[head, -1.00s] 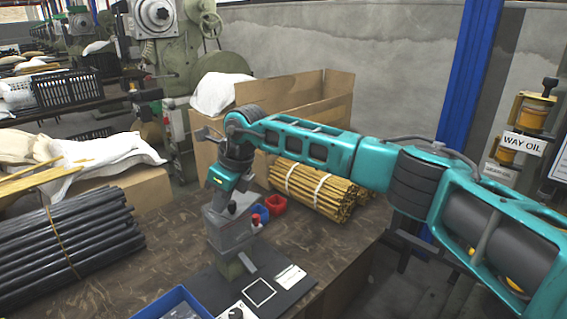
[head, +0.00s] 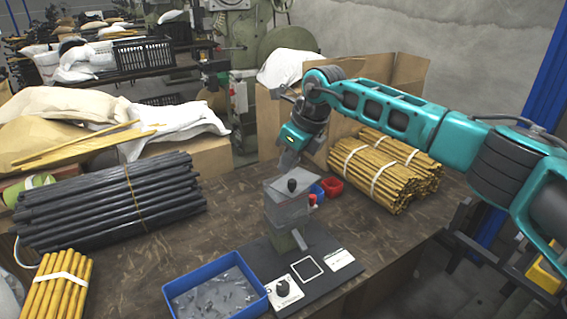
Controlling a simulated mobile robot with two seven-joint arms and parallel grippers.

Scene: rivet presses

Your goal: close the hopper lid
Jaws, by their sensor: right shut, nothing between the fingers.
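The rivet press (head: 286,222) is a grey block on a dark base plate on the brown worktable. My right gripper (head: 287,163) points down just behind and above the lid, shut and empty. Its fingertips are small and hard to make out, and I cannot tell whether they touch the lid. My left gripper is out of view.
A blue tray (head: 263,303) of rivets is in front of the press. Yellow rod bundles (head: 385,172) lie to the right, dark rods (head: 105,200) to the left. Bare table separates the dark rods and press.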

